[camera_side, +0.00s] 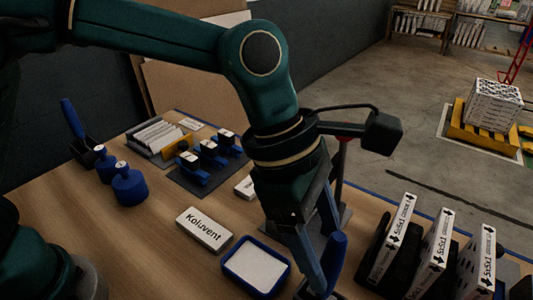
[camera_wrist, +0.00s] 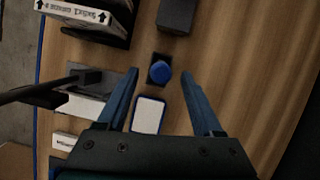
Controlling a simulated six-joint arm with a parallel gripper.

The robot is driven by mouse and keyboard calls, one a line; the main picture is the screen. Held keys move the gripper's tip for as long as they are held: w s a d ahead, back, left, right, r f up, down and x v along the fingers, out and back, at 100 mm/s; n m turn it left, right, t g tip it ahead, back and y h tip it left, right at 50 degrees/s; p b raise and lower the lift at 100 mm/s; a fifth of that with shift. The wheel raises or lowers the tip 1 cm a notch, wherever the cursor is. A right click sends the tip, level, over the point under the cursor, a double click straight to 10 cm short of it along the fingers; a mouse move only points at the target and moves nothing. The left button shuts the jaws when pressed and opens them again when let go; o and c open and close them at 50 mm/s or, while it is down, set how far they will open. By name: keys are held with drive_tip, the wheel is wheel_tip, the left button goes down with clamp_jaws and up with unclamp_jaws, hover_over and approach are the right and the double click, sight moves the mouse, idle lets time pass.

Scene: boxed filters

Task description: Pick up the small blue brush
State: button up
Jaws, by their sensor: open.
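A blue rounded handle (camera_wrist: 161,73), which looks like the small brush, stands in a dark square holder (camera_wrist: 155,58) in the wrist view. In the side view the blue handle (camera_side: 336,264) rises at the lower middle, beside my fingers; its bristles are hidden. My gripper (camera_side: 327,258) points down there, with blue fingers apart and nothing held. In the wrist view the handle appears between the tips of my gripper (camera_wrist: 160,78); I cannot tell the height gap. Another blue handle (camera_side: 72,117) leans in a dark holder at the far left.
A blue-rimmed tray (camera_side: 228,273) with a white pad lies left of my gripper, near a "Koluvent" box (camera_side: 204,229). Upright boxed filters (camera_side: 392,238) stand in dark racks to the right. A stand's dark post (camera_side: 342,165) rises behind my gripper. Blue weights (camera_side: 130,187) stand left.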

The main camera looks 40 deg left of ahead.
drive_tip(key=shift+x, duration=1.7)
clamp_jaws()
